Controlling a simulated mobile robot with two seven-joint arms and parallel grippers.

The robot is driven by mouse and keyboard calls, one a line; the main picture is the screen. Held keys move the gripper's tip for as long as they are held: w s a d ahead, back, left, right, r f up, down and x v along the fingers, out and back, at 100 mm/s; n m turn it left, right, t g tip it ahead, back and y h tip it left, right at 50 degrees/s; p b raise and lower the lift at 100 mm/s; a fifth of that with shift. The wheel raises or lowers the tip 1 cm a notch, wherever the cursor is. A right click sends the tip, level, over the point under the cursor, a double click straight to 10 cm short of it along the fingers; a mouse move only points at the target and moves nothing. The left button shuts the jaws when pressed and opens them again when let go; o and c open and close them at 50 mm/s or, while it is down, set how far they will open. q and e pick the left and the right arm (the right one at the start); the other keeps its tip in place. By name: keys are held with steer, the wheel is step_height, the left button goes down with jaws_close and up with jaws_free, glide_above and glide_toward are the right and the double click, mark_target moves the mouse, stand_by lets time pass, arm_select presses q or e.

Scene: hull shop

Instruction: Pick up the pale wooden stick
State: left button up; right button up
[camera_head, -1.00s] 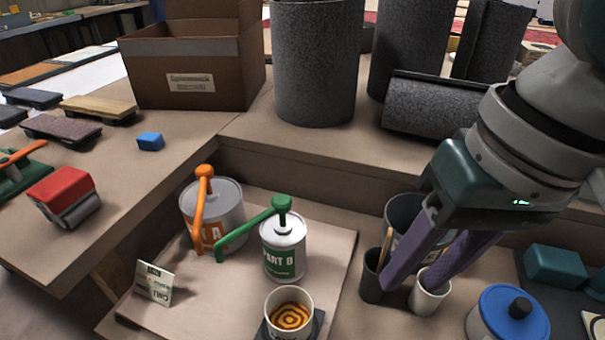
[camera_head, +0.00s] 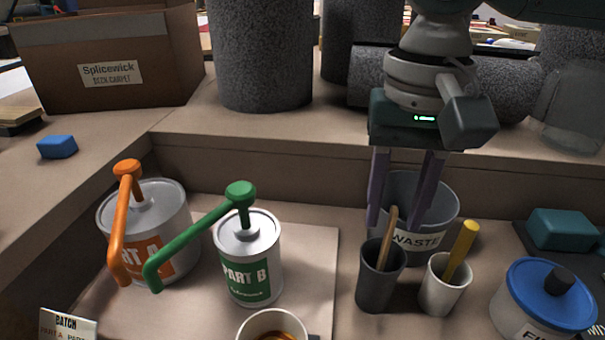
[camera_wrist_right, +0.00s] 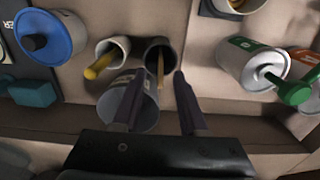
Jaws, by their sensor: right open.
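The pale wooden stick (camera_head: 390,238) stands leaning in a dark grey cup (camera_head: 380,283), with its upper part above the rim. It also shows in the right wrist view (camera_wrist_right: 160,66), its lower end hidden inside the cup. My right gripper (camera_head: 398,222) is open and points down over the cups, its two purple fingers spread. In the head view the stick's top shows between the fingers. In the right wrist view the stick lies between the fingertips (camera_wrist_right: 157,80), with no contact visible. My left gripper is not in view.
A white cup (camera_head: 440,292) with a yellow stick (camera_head: 463,246) stands just right of the dark cup. A grey waste bucket (camera_head: 440,208) is close behind. The Part B can (camera_head: 250,262) stands left, and a blue-lidded tin (camera_head: 545,298) right.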

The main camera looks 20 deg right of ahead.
mark_target(382, 260)
step_height(382, 260, down, 2)
steer(key=shift+f, duration=0.15)
jaws_close()
stand_by(0.6)
